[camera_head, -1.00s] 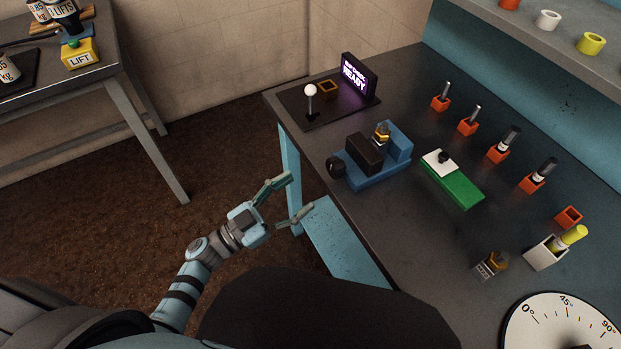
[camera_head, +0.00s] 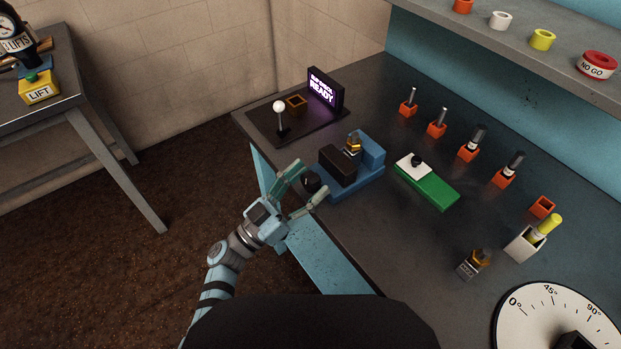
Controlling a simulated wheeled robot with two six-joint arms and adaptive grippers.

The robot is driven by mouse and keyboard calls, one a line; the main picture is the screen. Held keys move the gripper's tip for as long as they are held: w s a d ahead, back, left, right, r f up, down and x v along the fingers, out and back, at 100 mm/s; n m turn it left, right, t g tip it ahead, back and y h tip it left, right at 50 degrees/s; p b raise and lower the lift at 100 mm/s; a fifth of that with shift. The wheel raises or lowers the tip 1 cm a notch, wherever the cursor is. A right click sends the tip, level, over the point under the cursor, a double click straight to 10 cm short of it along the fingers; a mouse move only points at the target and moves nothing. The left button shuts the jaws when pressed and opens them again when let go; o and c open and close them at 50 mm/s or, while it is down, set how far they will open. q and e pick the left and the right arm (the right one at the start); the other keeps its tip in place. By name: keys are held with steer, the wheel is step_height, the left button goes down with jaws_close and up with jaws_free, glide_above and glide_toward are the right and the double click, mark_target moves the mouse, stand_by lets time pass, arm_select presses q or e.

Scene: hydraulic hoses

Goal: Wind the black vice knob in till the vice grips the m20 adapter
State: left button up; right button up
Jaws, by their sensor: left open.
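The blue vice (camera_head: 372,158) stands on the dark bench, with a dark moving jaw (camera_head: 337,165) on its left side. The black vice knob (camera_head: 311,182) sticks out at the vice's left end, over the bench edge. The m20 adapter (camera_head: 352,145), brass and grey, stands upright between the dark jaw and the blue block; I cannot tell whether the jaws touch it. My left gripper (camera_head: 307,183) is open, with its fingers on either side of the knob; contact cannot be made out. My right gripper is not in view.
A ball-topped lever (camera_head: 280,107) and a lit READY sign (camera_head: 325,90) stand behind the vice. A green block with a white plate (camera_head: 428,186) lies to its right. Orange holders (camera_head: 468,153), another fitting (camera_head: 473,264) and a white dial (camera_head: 555,318) are farther right.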

arm_select(q)
steer(key=shift+w+d+r, duration=0.15)
steer(key=shift+w+d, duration=0.1)
steer(key=shift+d, duration=0.05)
steer(key=shift+c, duration=0.4)
steer(key=c, duration=1.1)
steer(key=shift+m, duration=0.6)
steer(key=m+g+h, duration=0.1)
steer(key=m, duration=0.1)
steer(key=shift+m+g, duration=0.3)
steer(key=shift+m, duration=0.1)
steer(key=shift+s+m+g+h+b, duration=0.15)
steer(key=shift+m+g+h, duration=0.2)
steer(key=shift+m+g, duration=0.8)
steer(key=shift+w+m+g+h+b, duration=0.15)
steer(key=shift+m+g+h, duration=0.2)
steer(key=shift+m, duration=1.6)
steer(key=shift+s, duration=0.1)
